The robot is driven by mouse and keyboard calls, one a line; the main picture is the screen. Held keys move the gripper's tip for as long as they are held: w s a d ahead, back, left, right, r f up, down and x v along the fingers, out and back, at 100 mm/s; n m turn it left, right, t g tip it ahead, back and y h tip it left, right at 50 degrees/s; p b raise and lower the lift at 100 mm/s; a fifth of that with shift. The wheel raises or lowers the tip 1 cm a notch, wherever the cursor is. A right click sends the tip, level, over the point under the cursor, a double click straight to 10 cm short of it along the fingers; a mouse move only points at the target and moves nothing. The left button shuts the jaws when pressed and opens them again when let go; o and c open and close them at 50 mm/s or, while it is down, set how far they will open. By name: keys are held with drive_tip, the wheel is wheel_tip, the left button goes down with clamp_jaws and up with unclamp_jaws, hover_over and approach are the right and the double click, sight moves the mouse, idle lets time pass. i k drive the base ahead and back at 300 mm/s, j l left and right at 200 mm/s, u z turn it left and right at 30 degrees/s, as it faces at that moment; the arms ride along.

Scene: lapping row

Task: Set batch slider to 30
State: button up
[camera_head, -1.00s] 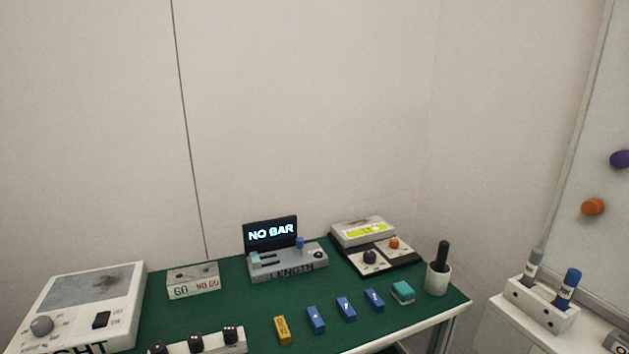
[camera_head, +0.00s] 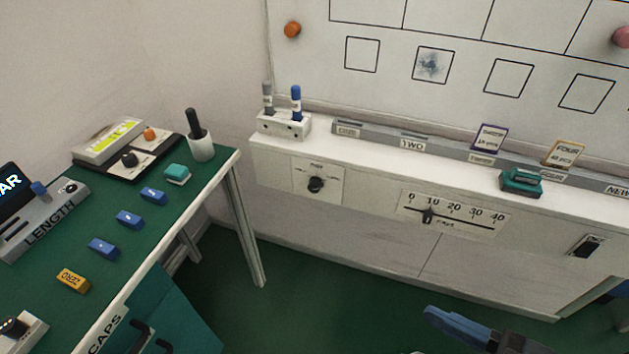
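The batch slider (camera_head: 428,216) is a small black knob on a horizontal track, on a white scale plate (camera_head: 480,224) on the front of the white cabinet. The plate is marked 0, 10, 20, 30 and 40. The knob sits at about the 10 mark. Part of my gripper (camera_head: 458,326), blue and dark grey, shows at the bottom right, below the slider in the picture and apart from it. Its fingertips cannot be made out separately, so I cannot tell whether it is open or shut.
A rotary knob (camera_head: 316,185) is left of the scale and a dark switch (camera_head: 587,246) is right of it. A teal eraser-like block (camera_head: 521,183) lies on the cabinet top. The green-topped table (camera_head: 190,215) stands at left. Green floor lies in front of the cabinet.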

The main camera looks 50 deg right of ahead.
sight(427, 216)
drive_tip(key=z, duration=1.25)
drive_tip(key=k+l+u, duration=0.4)
drive_tip(key=k+l, duration=0.05)
drive_tip(key=k, duration=0.1)
